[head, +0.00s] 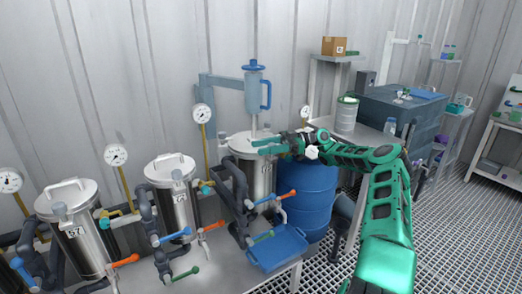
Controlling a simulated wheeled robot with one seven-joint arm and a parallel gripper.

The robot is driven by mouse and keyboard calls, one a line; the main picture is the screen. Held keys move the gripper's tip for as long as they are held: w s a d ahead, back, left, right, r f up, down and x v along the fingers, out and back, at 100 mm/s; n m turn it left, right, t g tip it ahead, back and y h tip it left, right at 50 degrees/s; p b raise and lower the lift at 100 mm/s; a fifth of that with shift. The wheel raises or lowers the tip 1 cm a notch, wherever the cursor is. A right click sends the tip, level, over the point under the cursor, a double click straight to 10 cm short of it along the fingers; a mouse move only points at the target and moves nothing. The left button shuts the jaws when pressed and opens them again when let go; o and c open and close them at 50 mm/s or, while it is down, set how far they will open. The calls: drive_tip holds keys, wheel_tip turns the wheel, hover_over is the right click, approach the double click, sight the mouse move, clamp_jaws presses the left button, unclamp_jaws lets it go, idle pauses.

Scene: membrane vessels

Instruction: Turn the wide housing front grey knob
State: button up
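Three steel housings with lids stand in a row: a left one (82,238), a middle one (177,208) and a right one (245,172). I cannot tell surely which is the wide housing, and no grey knob shows clearly. Dark grey pipes and valves sit in front of the housings, with orange (284,195), blue (176,235) and green (186,272) handles. My gripper (264,147) is at the right housing's upper part, in front of it in the picture. Its two green fingers appear apart with nothing between them. They hide part of that housing; contact cannot be told.
A blue drum (308,200) stands right of the right housing, below my forearm. A blue tray (277,250) lies in front. Pressure gauges (116,155) rise between housings. Grated floor (450,230) is clear at right.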

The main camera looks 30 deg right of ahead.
drive_tip(key=shift+s+a, duration=0.1)
drive_tip(key=s+d, duration=0.1)
drive_tip(key=d, duration=0.9)
drive_tip(key=shift+s+d, duration=0.25)
drive_tip(key=shift+d, duration=0.15)
idle(1.3)
